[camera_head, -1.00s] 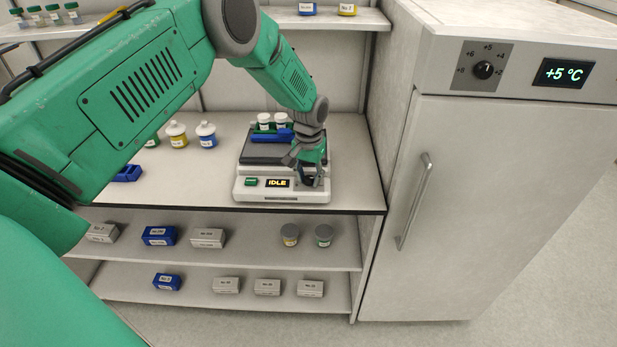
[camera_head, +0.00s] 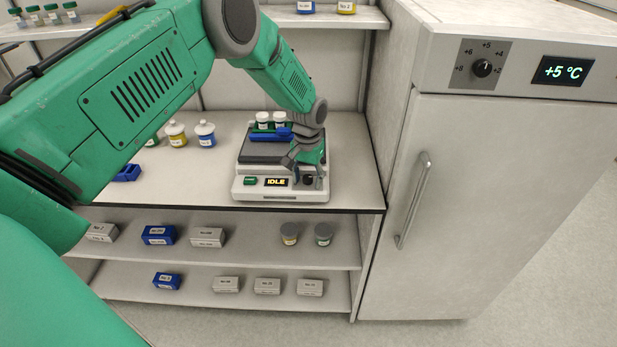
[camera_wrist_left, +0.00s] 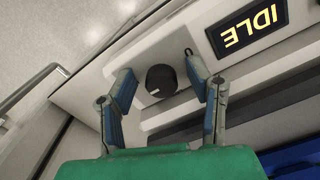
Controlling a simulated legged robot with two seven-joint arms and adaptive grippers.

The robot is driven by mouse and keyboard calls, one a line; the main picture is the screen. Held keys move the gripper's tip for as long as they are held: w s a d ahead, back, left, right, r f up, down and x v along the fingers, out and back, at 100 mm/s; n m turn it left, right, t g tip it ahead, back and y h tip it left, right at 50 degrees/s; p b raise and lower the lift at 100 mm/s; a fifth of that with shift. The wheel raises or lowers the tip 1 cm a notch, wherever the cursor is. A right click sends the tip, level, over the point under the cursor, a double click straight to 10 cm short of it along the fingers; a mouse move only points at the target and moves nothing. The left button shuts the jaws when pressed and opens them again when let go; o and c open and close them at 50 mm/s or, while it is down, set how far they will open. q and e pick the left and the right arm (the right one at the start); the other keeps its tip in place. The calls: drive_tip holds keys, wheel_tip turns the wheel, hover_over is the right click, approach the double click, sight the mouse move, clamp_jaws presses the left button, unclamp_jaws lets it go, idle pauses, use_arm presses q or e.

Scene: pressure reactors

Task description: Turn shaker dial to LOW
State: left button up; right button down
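The shaker (camera_head: 252,194) stands on the bench with a display (camera_head: 277,182) reading IDLE. Its black dial (camera_head: 308,181) is at the right of the front panel and shows as a dark round knob (camera_wrist_left: 162,80) with a small white mark in the wrist view. My left gripper (camera_head: 305,174) is just above the dial, fingers pointing down. In the wrist view its two blue-padded fingers (camera_wrist_left: 157,66) are spread on either side of the knob, with a gap on both sides. The dial's printed labels cannot be read. My right gripper is in neither view.
A blue rack (camera_head: 270,135) with white-capped bottles sits on the shaker platform behind the gripper. A green button (camera_head: 250,181) is left of the display. A refrigerator (camera_head: 500,200) stands to the right. Bottles (camera_head: 176,134) stand on the bench to the left.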

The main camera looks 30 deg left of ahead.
sight(308, 177)
use_arm(q)
drive_tip(key=shift+w+a, duration=0.1)
drive_tip(key=shift+r, duration=0.2)
drive_tip(key=shift+w+r, duration=0.1)
drive_tip(key=shift+r, duration=0.3)
wheel_tip(308, 177, up, 11)
drive_tip(key=shift+f, duration=0.15)
